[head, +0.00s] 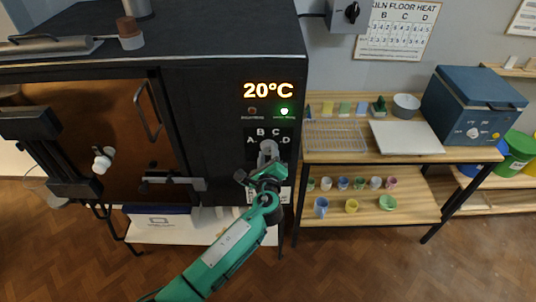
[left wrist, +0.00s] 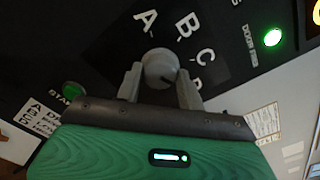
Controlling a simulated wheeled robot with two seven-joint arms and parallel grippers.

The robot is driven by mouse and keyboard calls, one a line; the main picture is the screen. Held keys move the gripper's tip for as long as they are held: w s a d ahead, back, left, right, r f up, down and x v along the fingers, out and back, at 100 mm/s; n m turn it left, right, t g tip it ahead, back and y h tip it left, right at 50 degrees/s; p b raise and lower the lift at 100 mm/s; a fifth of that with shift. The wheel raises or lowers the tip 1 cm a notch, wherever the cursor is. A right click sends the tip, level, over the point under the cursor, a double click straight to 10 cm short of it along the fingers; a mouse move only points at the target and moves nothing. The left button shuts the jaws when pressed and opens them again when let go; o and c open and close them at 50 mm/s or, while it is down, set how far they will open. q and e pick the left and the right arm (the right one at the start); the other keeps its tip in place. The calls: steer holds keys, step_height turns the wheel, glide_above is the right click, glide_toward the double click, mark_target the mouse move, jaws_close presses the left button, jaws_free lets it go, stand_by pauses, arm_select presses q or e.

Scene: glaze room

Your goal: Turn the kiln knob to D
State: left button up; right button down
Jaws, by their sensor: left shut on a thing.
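The grey kiln knob (left wrist: 160,66) sits on the black control panel, with the letters A, B, C and D around it. In the left wrist view a small dark mark shows on its lower right face, towards the D side; the exact setting is hard to read. My left gripper (left wrist: 161,82) is shut on the knob, one finger on each side. In the head view the knob (head: 268,147) is partly covered by my green left gripper (head: 268,160). The kiln display (head: 268,91) reads 20°C. My right gripper is not in view.
A green lamp (head: 284,111) is lit above the panel letters, and a green start button (left wrist: 72,89) is beside the knob.

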arm_select(q)
steer(key=o, duration=1)
steer(key=shift+c, duration=0.2)
steer(key=shift+s, duration=0.1)
steer(key=s+b, duration=0.4)
steer(key=s, duration=0.9)
steer(key=shift+s, duration=0.3)
